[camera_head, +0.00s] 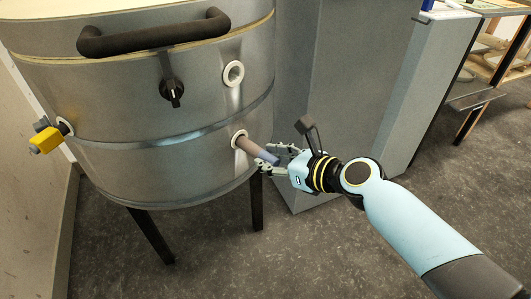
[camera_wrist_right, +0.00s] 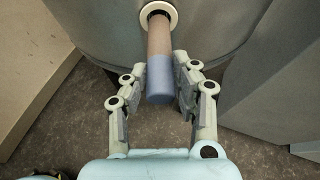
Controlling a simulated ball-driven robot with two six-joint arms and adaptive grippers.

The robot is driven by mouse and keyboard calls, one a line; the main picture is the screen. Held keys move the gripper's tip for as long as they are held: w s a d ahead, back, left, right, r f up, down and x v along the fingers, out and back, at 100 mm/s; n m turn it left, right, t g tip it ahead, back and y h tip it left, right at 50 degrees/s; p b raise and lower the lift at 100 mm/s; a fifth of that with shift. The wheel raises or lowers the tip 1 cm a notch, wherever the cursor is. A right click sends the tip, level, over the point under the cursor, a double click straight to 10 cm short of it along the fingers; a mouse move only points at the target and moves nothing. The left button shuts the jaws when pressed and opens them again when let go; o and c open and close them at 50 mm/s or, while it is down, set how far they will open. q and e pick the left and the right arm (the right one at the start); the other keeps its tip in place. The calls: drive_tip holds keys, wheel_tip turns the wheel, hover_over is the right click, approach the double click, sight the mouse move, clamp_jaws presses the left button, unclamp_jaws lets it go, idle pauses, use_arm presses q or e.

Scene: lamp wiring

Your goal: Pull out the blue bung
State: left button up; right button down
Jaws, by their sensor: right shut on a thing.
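The blue bung (camera_head: 257,151) is a round rod, tan along its shaft and blue at its outer end. It sticks out of the lower white-ringed hole (camera_head: 236,135) in the side of a metal drum (camera_head: 180,125). In the right wrist view the bung (camera_wrist_right: 160,78) points from the ring (camera_wrist_right: 145,14) towards my palm. My right gripper (camera_head: 267,158) is shut on the blue end, one finger on each side, as the right wrist view also shows (camera_wrist_right: 162,74). How deep the bung sits is hidden. My left gripper is not in view.
An empty white-ringed hole (camera_head: 233,74) is above the bung. The drum has a black handle (camera_head: 150,38), a dark knob (camera_head: 172,92) and a yellow fitting (camera_head: 45,140) at left. A grey cabinet (camera_head: 335,85) stands close behind my right gripper. The floor in front is clear.

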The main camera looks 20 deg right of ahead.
drive_tip(key=shift+s+d, duration=0.3)
drive_tip(key=shift+s, duration=0.35)
drive_tip(key=shift+s+d, duration=0.3)
drive_tip(key=shift+s, duration=0.35)
drive_tip(key=shift+s+d, duration=0.3)
drive_tip(key=shift+s, duration=0.35)
